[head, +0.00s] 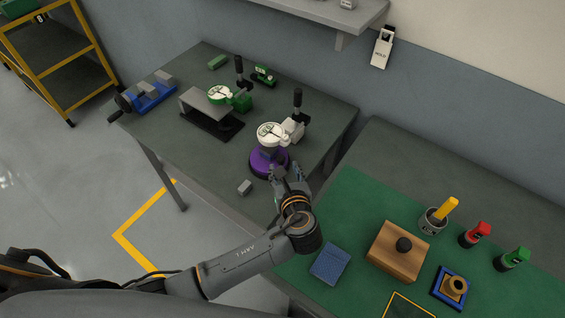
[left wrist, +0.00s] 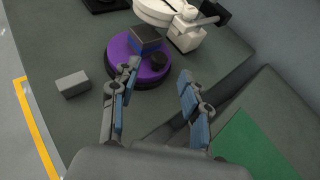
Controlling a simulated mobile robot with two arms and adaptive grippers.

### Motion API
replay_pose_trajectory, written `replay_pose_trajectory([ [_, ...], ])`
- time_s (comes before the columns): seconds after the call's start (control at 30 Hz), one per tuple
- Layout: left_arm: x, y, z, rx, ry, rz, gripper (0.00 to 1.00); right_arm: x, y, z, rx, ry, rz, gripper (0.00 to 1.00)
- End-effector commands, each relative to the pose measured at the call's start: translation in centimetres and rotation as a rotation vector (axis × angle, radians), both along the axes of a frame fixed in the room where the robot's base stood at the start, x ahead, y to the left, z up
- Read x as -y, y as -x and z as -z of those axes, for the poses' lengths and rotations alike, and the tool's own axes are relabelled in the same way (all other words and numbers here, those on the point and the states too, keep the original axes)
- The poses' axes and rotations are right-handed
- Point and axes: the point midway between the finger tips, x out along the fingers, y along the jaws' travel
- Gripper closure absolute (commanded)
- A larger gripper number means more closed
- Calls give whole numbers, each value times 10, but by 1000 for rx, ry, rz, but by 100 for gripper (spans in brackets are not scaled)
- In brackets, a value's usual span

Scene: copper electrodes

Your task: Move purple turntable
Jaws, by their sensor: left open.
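The purple turntable (head: 262,166) stands on the grey table near its right front part. My left gripper (head: 289,172) is open at the near right side of the turntable. In the left wrist view its two fingers (left wrist: 158,80) are spread, the left one overlapping the disc's edge. My right gripper is not in view.
A small grey block (head: 244,187) lies left of the turntable. A plate stand with a green gauge (head: 205,103) and a blue vise (head: 150,97) are farther left. A green-matted bench (head: 350,222) with a wooden block (head: 398,250) is at right.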

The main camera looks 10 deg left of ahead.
Motion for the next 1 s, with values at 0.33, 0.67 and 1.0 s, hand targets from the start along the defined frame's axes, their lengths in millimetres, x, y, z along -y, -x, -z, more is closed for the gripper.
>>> replay_pose_trajectory([
  [0.33,23,54,-24,-1,2,0,54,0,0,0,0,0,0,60],
  [0.67,26,63,-29,0,-1,-2,54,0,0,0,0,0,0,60],
  [1.0,26,63,-28,0,-1,-2,54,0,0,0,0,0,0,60],
])
